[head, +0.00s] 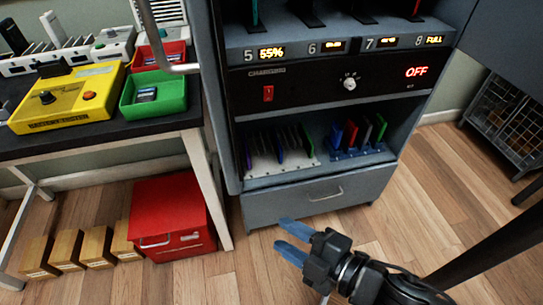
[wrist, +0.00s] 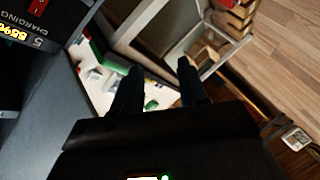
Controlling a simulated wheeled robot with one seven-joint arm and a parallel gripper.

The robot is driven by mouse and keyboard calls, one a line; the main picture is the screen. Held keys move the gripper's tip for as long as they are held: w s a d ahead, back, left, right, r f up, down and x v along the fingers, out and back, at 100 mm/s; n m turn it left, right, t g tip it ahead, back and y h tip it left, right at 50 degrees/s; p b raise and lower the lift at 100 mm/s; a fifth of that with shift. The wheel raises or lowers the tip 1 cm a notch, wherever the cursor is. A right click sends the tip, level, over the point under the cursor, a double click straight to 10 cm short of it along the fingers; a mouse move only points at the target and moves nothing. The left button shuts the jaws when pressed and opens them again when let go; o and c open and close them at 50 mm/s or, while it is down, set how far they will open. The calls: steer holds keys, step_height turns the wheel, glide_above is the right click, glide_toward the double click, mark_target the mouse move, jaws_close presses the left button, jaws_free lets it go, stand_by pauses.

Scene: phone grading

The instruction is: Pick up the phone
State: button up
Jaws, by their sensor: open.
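My gripper (head: 284,240) is open and empty over the wooden floor in the head view, in front of the cabinet drawer. Its two dark fingers are spread apart in the wrist view (wrist: 160,68), with nothing between them. Which phone is meant cannot be told.
The grey charging cabinet (head: 318,205) has a drawer with a handle. A black-topped bench (head: 75,146) at left holds a yellow tester (head: 65,99) and a red bin (head: 174,50). A red box (head: 172,207) and wooden blocks (head: 67,250) stand below. A wire crate (head: 510,123) is at right.

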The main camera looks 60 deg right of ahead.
steer(key=w+d+f+n+h+b, duration=0.2)
steer(key=w+d+f+n+b, duration=0.25)
steer(key=w+f, duration=0.4)
steer(key=n+g+h+b, duration=0.3)
steer(key=n+h+b, duration=0.5)
steer(key=n+b, duration=0.55)
glide_toward(279, 147)
steer(key=shift+m, duration=0.5)
steer(key=w+d+f, duration=0.1)
steer(key=w+d+f+b, duration=0.1)
steer(key=shift+w+d+f, duration=0.1)
steer(key=shift+d, duration=0.25)
steer(key=x, duration=0.2)
steer(key=shift+w+d, duration=0.1)
steer(key=shift+d, duration=0.15)
steer(key=x, duration=0.4)
steer(key=shift+r+p, duration=0.3)
steer(key=shift+r, duration=0.1)
steer(key=shift+w+d+f, duration=0.1)
steer(key=shift+w+d, duration=0.3)
steer(key=shift+d, duration=0.1)
